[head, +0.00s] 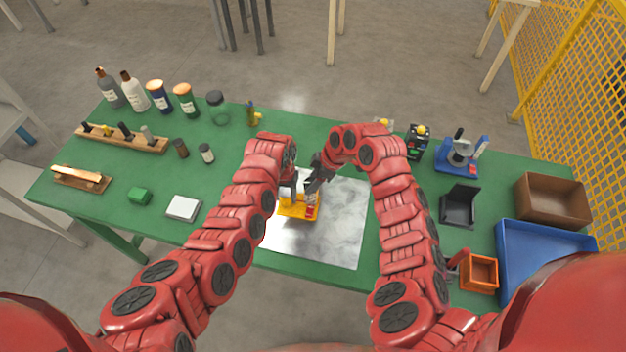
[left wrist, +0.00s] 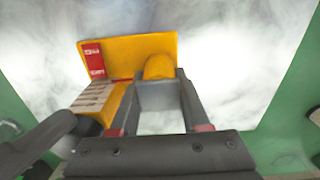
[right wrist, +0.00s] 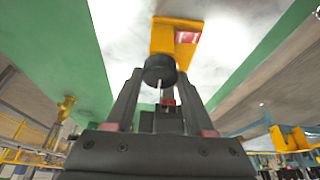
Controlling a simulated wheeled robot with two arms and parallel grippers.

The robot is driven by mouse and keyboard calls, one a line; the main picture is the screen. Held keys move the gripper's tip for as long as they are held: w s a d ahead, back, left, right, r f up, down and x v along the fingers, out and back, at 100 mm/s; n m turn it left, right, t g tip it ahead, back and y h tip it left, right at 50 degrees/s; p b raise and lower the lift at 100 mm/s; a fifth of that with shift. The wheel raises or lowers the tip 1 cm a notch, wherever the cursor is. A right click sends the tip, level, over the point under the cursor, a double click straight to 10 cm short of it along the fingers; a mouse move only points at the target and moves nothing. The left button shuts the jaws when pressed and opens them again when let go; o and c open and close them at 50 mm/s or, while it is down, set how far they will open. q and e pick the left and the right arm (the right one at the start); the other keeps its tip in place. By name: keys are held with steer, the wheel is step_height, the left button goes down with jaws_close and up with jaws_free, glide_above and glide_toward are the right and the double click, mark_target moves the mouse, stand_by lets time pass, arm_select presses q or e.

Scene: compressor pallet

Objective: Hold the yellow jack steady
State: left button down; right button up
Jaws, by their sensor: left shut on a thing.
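The yellow jack (head: 291,211) with a red label stands on the shiny metal plate (head: 345,225) in the middle of the green table. My left gripper (left wrist: 158,85) is shut on that rounded part. My right gripper (right wrist: 160,76) is close beside the jack, its fingers apart on either side of a dark round end. In the right wrist view the jack (right wrist: 165,38) lies just beyond the fingertips. The contact there is hard to make out.
On the right stand a black bin (head: 459,207), an orange bin (head: 479,273), a blue tray (head: 540,240), a brown box (head: 552,198) and a blue microscope-like device (head: 459,155). Several bottles (head: 134,92) and a wooden rack (head: 120,139) are at the left.

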jaws_close()
steer(key=shift+s+f+m, duration=0.1)
steer(key=shift+m, duration=0.2)
steer(key=shift+d, duration=0.1)
steer(key=m+t, duration=0.1)
steer(key=m, duration=0.2)
steer(key=shift+s+m+h, duration=0.1)
steer(key=shift+m+h, duration=0.2)
steer(key=shift+m, duration=0.1)
steer(key=m, duration=0.2)
steer(key=m+t+h, duration=0.1)
steer(key=m, duration=0.1)
steer(key=m+h, duration=0.1)
steer(key=m, duration=0.1)
steer(key=shift+a+t, duration=0.3)
steer(key=shift+t, duration=0.1)
